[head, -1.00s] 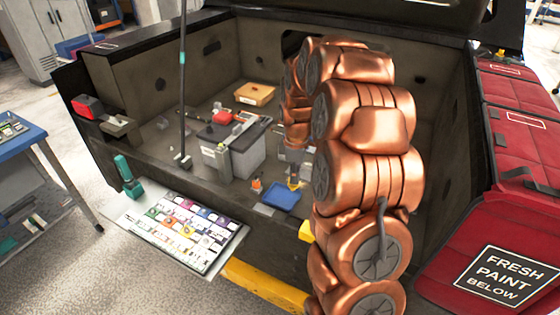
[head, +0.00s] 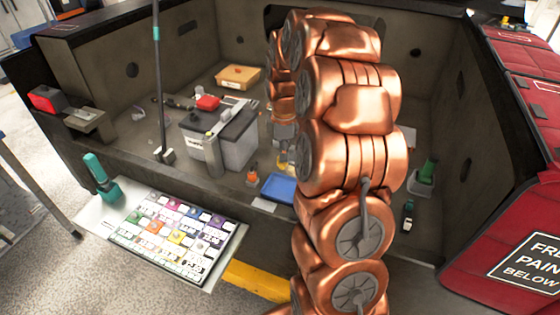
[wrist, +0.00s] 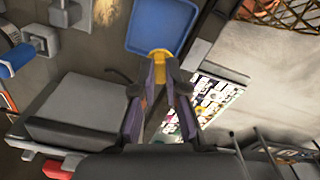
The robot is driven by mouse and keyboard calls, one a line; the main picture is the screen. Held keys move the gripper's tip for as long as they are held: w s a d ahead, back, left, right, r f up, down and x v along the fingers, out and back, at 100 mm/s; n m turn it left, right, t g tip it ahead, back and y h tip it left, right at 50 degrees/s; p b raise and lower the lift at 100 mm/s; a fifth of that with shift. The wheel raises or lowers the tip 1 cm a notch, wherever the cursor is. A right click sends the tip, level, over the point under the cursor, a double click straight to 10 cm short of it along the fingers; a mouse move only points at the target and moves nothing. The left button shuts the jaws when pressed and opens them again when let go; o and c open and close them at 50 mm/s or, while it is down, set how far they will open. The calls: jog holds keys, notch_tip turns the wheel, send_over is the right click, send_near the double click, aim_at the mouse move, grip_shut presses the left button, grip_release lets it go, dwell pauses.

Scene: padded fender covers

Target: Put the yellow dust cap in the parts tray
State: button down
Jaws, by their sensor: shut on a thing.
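My gripper (wrist: 160,62) is shut on the yellow dust cap (wrist: 161,54), which shows between the fingertips in the wrist view. The cap overlaps the near edge of the blue tray (wrist: 140,36) in that view; its height above the tray is hard to tell. The tray's visible inside looks empty. In the head view the blue tray (head: 278,187) lies near the front edge of the bay, partly hidden by my copper arm. A small yellow patch (head: 283,166) shows just beyond it, under my partly hidden gripper.
A grey battery (head: 235,142) stands left of the tray. A small orange item (head: 252,177) sits between them. An orange box (head: 238,77) is farther back. A thin upright pole (head: 159,80) rises at left. A label chart (head: 170,232) lies in front, and red padded covers (head: 500,230) lie right.

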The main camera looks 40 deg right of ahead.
jog(key=shift+w+f+b, duration=0.15)
jog(key=shift+f+b, duration=0.2)
jog(key=shift+f, duration=0.4)
jog(key=shift+d+f, duration=0.1)
jog(key=shift+d, duration=0.05)
jog(key=shift+f+b, duration=1.4)
jog(key=shift+f, duration=1.5)
jog(key=shift+f+b, duration=0.75)
jog(key=shift+f, duration=0.75)
jog(key=c, duration=1.1)
grip_release()
jog(key=shift+c, duration=0.2)
jog(key=c, duration=0.3)
jog(key=shift+r, duration=0.2)
jog(key=shift+c, duration=0.2)
jog(key=shift+r+p, duration=0.6)
jog(key=shift+r, duration=2.75)
